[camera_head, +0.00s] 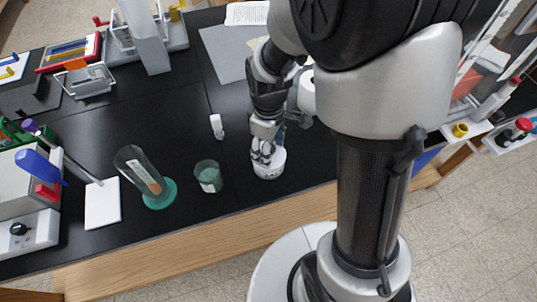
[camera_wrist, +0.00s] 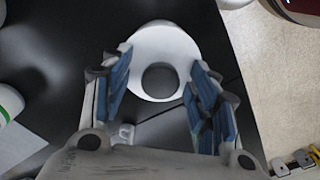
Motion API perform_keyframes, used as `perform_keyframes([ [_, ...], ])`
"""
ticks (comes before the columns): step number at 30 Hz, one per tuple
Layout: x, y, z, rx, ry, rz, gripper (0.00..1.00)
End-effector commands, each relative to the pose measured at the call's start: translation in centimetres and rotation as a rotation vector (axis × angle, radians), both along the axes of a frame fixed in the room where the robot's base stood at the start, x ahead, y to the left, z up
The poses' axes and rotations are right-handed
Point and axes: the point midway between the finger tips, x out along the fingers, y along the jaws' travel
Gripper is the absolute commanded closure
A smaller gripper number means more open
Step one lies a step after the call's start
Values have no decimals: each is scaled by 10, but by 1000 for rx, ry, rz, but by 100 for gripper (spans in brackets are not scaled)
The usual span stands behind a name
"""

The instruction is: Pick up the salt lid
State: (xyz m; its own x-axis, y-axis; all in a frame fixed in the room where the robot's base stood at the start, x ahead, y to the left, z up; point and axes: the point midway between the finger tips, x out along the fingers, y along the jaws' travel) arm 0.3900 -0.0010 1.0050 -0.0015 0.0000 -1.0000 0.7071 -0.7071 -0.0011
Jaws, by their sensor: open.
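A round white container (camera_head: 269,170), which looks like the salt jar, stands near the front edge of the black bench. Its top, apparently the salt lid (camera_wrist: 146,45), shows in the wrist view as a white disc with a grey round centre. I cannot tell whether that centre is a knob or a hollow. My gripper (camera_head: 263,152) points down over the container and partly hides it. In the wrist view my gripper (camera_wrist: 161,72) is open, with blue-padded fingers on either side of the lid's near part. Contact with the lid cannot be made out.
A small white bottle (camera_head: 216,127) stands behind and left of the container. A glass beaker (camera_head: 208,177) and a tall glass cylinder on a green base (camera_head: 160,196) stand to its left. A white pad (camera_head: 102,205) lies farther left. Bare bench (camera_head: 100,140) lies behind the glassware.

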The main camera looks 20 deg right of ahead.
Motion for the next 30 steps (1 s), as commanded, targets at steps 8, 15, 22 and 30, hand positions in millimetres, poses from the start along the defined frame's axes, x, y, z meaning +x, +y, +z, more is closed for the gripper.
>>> perform_keyframes([
  [8,0,0,1,0,-1,0,51],
  [15,0,0,1,0,-1,0,67],
  [22,0,0,1,0,-1,0,83],
  [30,0,0,1,0,-1,0,92],
])
